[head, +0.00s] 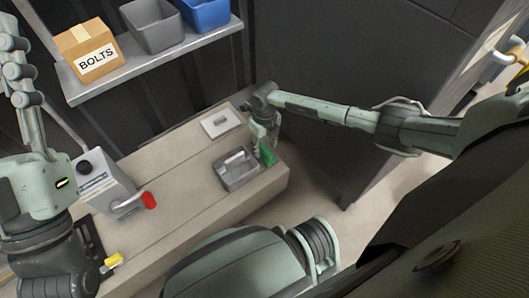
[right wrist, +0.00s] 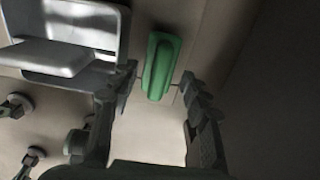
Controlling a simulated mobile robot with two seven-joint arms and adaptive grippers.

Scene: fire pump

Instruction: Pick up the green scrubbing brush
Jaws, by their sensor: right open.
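The green scrubbing brush (head: 268,153) is at the right end of the beige counter, beside a grey metal caddy (head: 238,176) with a handle. My right gripper (head: 262,132) is over the brush and partly hides it in the head view. In the right wrist view the brush (right wrist: 160,66) lies lengthwise, its near end between the two open fingertips of my right gripper (right wrist: 158,88). A gap shows on both sides, and the jaws are empty.
The caddy (right wrist: 65,45) is close to the left finger. A white plate with a grey block (head: 221,122) lies behind it on the counter. A box with a red-tipped lever (head: 150,200) stands left. A shelf holds a BOLTS box (head: 88,52) and bins. A dark wall is at right.

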